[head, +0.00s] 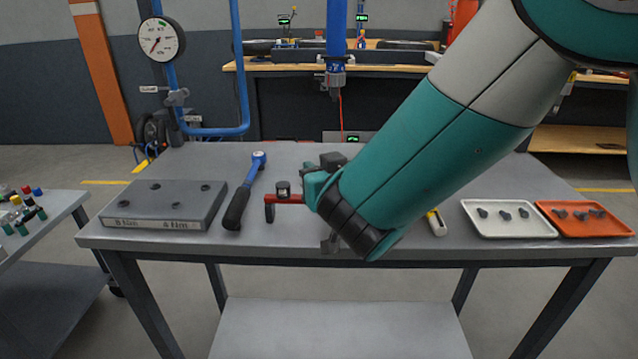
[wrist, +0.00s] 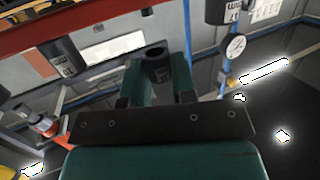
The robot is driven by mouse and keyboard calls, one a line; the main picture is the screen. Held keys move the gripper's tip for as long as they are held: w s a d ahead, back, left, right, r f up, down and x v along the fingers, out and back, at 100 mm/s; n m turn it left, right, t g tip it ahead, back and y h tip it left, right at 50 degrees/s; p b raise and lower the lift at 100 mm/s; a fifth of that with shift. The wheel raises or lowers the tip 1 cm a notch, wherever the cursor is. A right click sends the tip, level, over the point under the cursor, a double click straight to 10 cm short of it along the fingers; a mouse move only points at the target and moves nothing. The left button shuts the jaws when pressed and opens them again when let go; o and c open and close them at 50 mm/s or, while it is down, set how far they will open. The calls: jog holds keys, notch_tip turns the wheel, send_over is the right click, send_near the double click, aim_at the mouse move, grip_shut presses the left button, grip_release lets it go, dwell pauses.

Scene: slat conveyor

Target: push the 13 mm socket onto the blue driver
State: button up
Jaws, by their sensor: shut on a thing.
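The blue driver (head: 246,188) lies on the table, its blue head pointing away and its black grip near the front. My gripper (head: 316,184) is at this rail. In the wrist view its green fingers (wrist: 158,75) are shut on a dark, open-topped socket (wrist: 157,60). Its size mark is too blurred to read. I cannot tell whether it still touches the rail. Other dark sockets (wrist: 62,58) show to the left and at the top (wrist: 228,10).
A grey block with holes (head: 163,205) lies on the table's left. A white tray (head: 508,220) and an orange tray (head: 585,220), each holding small dark parts, are on the right. My arm hides the table's middle right. Bare tabletop lies around the driver.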

notch_tip(320, 180, up, 6)
jog(key=shift+r+p, duration=0.15)
jog(key=shift+p, duration=0.15)
jog(key=shift+r+p, duration=0.7)
jog(key=shift+r, duration=1)
